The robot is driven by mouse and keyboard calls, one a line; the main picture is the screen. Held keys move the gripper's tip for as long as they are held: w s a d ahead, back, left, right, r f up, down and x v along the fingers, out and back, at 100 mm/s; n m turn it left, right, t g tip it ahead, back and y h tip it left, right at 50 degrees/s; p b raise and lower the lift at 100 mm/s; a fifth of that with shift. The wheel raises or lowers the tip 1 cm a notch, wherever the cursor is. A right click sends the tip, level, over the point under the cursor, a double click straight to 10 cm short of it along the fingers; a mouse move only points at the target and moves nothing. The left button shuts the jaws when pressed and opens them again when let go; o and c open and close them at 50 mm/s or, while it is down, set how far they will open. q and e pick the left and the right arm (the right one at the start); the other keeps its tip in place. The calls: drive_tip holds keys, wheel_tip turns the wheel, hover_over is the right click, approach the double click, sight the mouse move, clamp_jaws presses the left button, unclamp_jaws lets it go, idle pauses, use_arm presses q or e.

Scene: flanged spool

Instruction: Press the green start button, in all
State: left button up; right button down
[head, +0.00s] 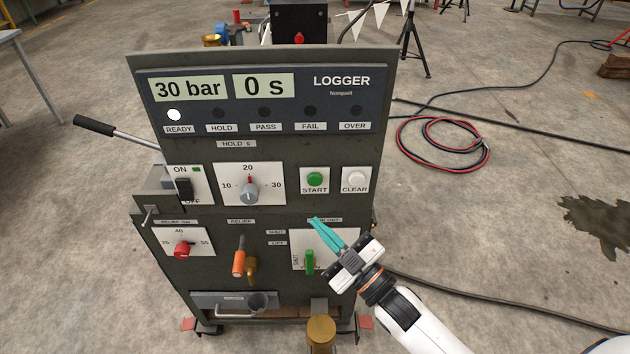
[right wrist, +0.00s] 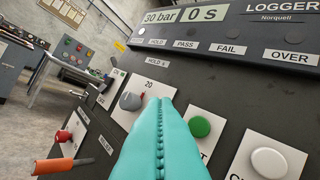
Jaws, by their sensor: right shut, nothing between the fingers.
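The green start button (head: 315,179) sits on a white plate marked START on the front of the dark logger panel (head: 350,145). It also shows in the right wrist view (right wrist: 200,127), just right of my fingers. My right gripper (head: 315,222) has teal fingers, shut and empty, a little below the button in the head view. In the right wrist view the shut fingertips (right wrist: 159,102) point at the panel between the grey dial and the green button. I cannot see the fingers touching anything. My left gripper is not in view.
The white CLEAR button (head: 355,179) is right of START, the hold dial (head: 250,192) left of it. Below are a green handle (head: 310,262), orange lever (head: 239,262) and red knob (head: 181,249). The displays (head: 264,86) read 30 bar and 0 s; the READY lamp (head: 174,115) is lit.

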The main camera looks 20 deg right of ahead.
drive_tip(key=b, duration=0.2)
approach(310, 180)
drive_tip(key=w+a+r, duration=0.2)
drive_tip(key=w+a, duration=0.1)
drive_tip(key=a, duration=0.1)
drive_tip(key=shift+w+d+f, duration=0.1)
drive_tip(key=shift+w+d, duration=0.3)
drive_tip(key=shift+w, duration=0.1)
idle(1.5)
drive_tip(key=shift+w+d, duration=0.1)
drive_tip(key=shift+w, duration=0.3)
drive_tip(key=shift+w+d, duration=0.15)
drive_tip(key=shift+w, duration=0.3)
idle(0.6)
drive_tip(key=shift+s, duration=0.15)
drive_tip(key=shift+s+a, duration=0.25)
drive_tip(key=shift+s, duration=0.5)
drive_tip(key=shift+p, duration=0.3)
